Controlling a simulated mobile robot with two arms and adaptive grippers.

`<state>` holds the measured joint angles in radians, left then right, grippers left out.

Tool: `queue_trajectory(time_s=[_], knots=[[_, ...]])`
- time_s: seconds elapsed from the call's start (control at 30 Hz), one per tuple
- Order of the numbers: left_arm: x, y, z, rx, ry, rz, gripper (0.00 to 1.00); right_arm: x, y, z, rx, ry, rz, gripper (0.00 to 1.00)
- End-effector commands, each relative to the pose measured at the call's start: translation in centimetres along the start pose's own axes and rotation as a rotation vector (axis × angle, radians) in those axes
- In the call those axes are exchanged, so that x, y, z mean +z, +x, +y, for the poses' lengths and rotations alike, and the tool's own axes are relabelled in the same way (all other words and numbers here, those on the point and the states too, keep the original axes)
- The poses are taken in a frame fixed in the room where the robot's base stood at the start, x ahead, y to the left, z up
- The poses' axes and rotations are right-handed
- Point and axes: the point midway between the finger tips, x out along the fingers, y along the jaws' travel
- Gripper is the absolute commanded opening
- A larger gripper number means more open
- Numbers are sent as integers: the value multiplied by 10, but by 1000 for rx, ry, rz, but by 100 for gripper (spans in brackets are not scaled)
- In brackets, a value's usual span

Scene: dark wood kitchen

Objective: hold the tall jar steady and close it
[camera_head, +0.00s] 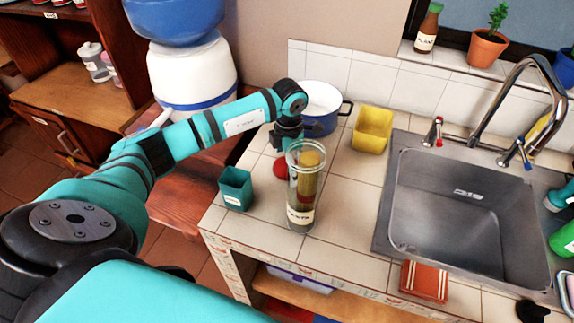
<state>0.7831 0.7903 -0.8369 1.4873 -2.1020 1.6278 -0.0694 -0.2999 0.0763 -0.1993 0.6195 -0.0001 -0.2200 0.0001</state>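The tall jar (302,190) is clear glass with a lettered label and yellowish-brown contents. It stands upright on the tiled counter, and its top rim looks uncovered. My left gripper (288,142) points down just behind and left of the jar's top, partly hidden by the jar. I cannot tell whether its fingers are open or shut, or touching the jar. A red round object (281,168) lies on the counter below the gripper, partly behind the jar; I cannot tell whether it is the jar's lid. My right gripper is not clearly in view.
A small teal container (236,189) stands left of the jar, near the counter's edge. A blue and white pot (322,106) and a yellow container (372,129) stand behind. The steel sink (465,215) is at right. Bare tiles (345,215) lie between jar and sink.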

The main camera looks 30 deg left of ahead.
Motion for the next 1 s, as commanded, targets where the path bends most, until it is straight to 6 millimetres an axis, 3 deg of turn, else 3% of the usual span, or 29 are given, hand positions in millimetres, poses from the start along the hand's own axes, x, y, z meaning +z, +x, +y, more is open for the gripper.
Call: queue_trajectory(time_s=[0.17, 0.5, 0.83, 1.0], knots=[[0, 0, 0, 0, 0, 0, 100, 0, 0, 0, 0, -1, 0, 61], [0, -1, 0, 0, 0, 0, 56, 1, 0, 2, 2, -2, 0, 61], [1, -4, 0, 0, 0, -2, 54, 1, 2, 4, 5, -4, -1, 61], [1, -28, 1, 4, 1, -5, 54, 2, 10, 4, 5, -3, -1, 61]])
